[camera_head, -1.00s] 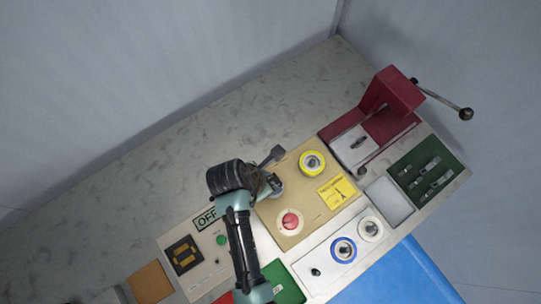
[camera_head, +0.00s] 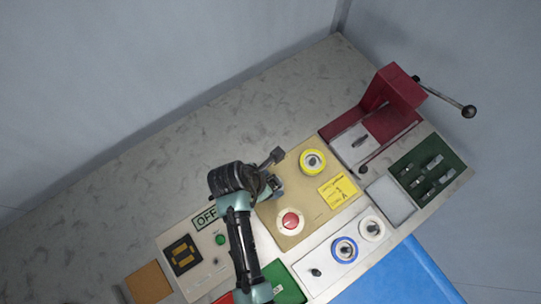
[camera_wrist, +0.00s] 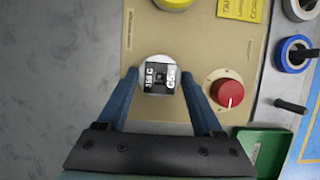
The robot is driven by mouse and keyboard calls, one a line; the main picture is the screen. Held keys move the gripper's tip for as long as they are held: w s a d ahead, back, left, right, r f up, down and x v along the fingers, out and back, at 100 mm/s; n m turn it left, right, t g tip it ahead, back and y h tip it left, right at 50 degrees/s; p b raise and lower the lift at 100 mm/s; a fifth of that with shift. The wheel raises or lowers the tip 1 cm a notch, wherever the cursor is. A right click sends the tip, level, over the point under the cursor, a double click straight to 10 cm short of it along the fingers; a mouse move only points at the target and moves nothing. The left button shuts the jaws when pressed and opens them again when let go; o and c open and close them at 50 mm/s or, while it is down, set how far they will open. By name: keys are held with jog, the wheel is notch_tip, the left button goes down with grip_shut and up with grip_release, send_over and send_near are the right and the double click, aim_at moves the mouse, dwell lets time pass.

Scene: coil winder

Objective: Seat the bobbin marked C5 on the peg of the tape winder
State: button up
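The bobbin marked C5 (camera_wrist: 158,78) shows in the wrist view as a pale round disc with a black and white tag on top, over the tan panel of the tape winder (camera_wrist: 200,50). My gripper (camera_wrist: 160,76) has its two blue fingers on either side of this bobbin, the tips close to its edges. I cannot tell whether they touch it. In the head view my gripper (camera_head: 272,186) is at the left part of the tan panel (camera_head: 315,215) and mostly hides the bobbin. The peg under it is hidden.
On the tan panel are a yellow bobbin (camera_head: 313,161), a red knob (camera_head: 291,222) and a yellow label (camera_head: 338,191). A blue bobbin (camera_head: 344,249), a white bobbin (camera_head: 370,228) and a bare black peg (camera_head: 316,272) are in front. A red press (camera_head: 393,95) stands at right.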

jog(key=shift+o, duration=0.7)
jog(key=v, duration=1.3)
jog(key=shift+w+d, duration=0.1)
